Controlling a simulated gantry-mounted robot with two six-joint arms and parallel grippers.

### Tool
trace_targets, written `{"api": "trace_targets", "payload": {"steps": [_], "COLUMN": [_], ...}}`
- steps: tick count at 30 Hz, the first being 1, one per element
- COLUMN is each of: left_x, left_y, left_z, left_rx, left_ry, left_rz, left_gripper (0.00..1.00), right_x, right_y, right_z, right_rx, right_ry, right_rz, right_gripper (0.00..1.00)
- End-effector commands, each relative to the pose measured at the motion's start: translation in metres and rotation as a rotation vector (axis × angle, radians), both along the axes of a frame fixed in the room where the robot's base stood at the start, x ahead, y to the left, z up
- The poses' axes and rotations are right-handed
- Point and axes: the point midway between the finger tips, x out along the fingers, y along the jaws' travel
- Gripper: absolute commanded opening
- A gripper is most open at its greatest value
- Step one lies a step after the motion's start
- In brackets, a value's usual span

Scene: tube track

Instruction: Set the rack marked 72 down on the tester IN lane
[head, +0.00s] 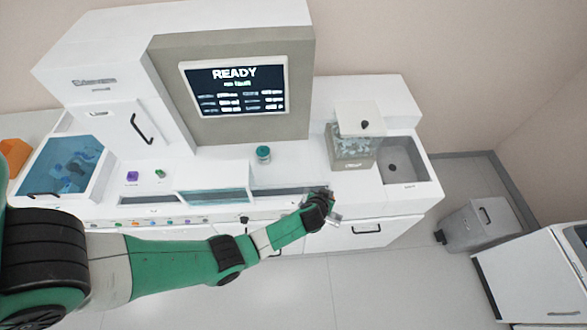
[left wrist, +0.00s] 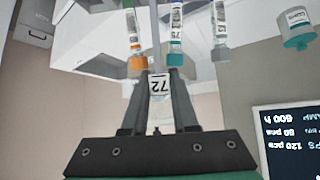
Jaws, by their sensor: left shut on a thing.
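My left gripper (head: 322,205) is in front of the tester (head: 225,120), at the right part of its counter edge. It is shut on the rack marked 72 (left wrist: 160,84), whose label appears upside down between the fingers in the left wrist view. Tubes with orange (left wrist: 138,62), teal (left wrist: 175,60) and grey (left wrist: 220,53) caps show just beyond the fingers. In the head view the rack is mostly hidden by the gripper. A dark lane slot (head: 285,190) runs along the counter left of the gripper; I cannot read which lane it is. My right gripper is out of view.
The tester's screen (head: 234,86) reads READY. A teal-lidded jar (head: 263,153) stands behind the slot. A clear-sided box (head: 352,146) and a sink (head: 400,160) are to the right. A grey waste bin (head: 478,226) stands on the floor.

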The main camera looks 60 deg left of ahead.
Motion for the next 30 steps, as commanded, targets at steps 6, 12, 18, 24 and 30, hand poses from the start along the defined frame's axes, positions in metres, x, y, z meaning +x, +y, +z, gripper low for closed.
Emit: {"api": "trace_targets", "payload": {"steps": [6, 12, 18, 24, 30], "left_x": [-0.030, -0.055, -0.065, -0.065, -0.065], "left_y": [0.080, 0.124, 0.139, 0.139, 0.138], "left_z": [0.005, 0.017, 0.023, 0.020, 0.005], "left_rx": [0.117, 0.201, 0.234, 0.234, 0.234], "left_ry": [-0.104, -0.156, -0.170, -0.170, -0.170], "left_rz": [0.300, 0.462, 0.513, 0.514, 0.513], "left_gripper": [0.00, 0.00, 0.00, 0.00, 0.00], "right_x": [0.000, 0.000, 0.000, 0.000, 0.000], "right_y": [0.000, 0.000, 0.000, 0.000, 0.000], "right_z": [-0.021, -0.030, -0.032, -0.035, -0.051], "right_rx": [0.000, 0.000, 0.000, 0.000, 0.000], "right_ry": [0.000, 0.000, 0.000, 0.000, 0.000], "right_rz": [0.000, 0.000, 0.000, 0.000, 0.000], "right_gripper": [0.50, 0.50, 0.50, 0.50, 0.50]}}
